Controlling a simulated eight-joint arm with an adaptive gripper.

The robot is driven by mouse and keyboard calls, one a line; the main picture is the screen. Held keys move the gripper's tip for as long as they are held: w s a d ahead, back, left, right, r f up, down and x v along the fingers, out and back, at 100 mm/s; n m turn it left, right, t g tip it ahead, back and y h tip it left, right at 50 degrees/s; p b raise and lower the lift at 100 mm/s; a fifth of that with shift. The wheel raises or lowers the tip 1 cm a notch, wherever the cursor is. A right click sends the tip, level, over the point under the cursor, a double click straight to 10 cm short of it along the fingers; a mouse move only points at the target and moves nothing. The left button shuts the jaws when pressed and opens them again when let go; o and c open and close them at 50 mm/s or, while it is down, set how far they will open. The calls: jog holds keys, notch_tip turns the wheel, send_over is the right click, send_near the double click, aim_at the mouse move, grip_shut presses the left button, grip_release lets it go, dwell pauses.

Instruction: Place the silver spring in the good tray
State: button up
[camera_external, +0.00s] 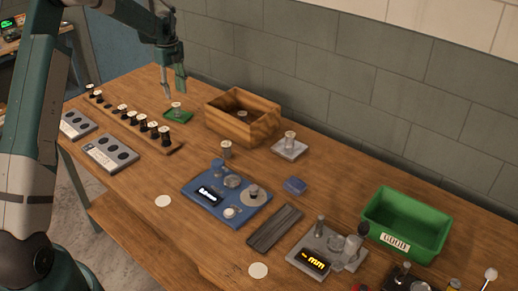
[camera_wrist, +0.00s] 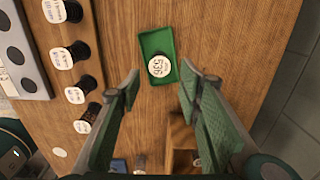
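The good tray is a green open bin (camera_external: 408,222) with a "GOOD" label at the right end of the bench in the external view; it looks empty. My gripper (camera_external: 173,93) is above the left back part of the bench. In the wrist view its two green-padded fingers (camera_wrist: 158,85) are wide apart with nothing between them. Ahead of them a small green tray (camera_wrist: 156,42) holds a piece with a round white labelled top (camera_wrist: 159,66). Similar white-topped pieces stand on a grey pad (camera_external: 290,140) and alone on the bench (camera_external: 226,149). I cannot tell which is the silver spring.
A wooden box (camera_external: 262,126) with a piece inside stands right of my gripper. A rack of black spools (camera_external: 130,118) is at the left. A wall runs behind.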

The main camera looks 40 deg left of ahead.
jog(key=shift+r, duration=1.2)
jog(key=s+d+r+n+t, duration=0.1)
jog(key=s+d+r+n, duration=0.25)
jog(key=d+r, duration=0.55)
jog(key=s+d+r+n+t+y, duration=0.15)
jog(key=s+d+r, duration=0.4)
jog(key=d, duration=0.55)
jog(key=s+d+r+n+t+h, duration=0.1)
jog(key=s+d+r+n, duration=0.25)
jog(key=d+r, duration=0.6)
jog(key=s+d+r+n+t, duration=0.2)
jog(key=s+d+n, duration=0.3)
jog(key=s+d, duration=0.95)
jog(key=s+d+f+n+t, duration=0.1)
jog(key=s+d+f+n, duration=0.1)
jog(key=s, duration=0.5)
jog(key=s+d+f+n, duration=0.2)
jog(key=s+d+f, duration=0.2)
jog(key=s+d, duration=0.2)
jog(key=shift+s+t, duration=0.35)
jog(key=shift+s, duration=0.5)
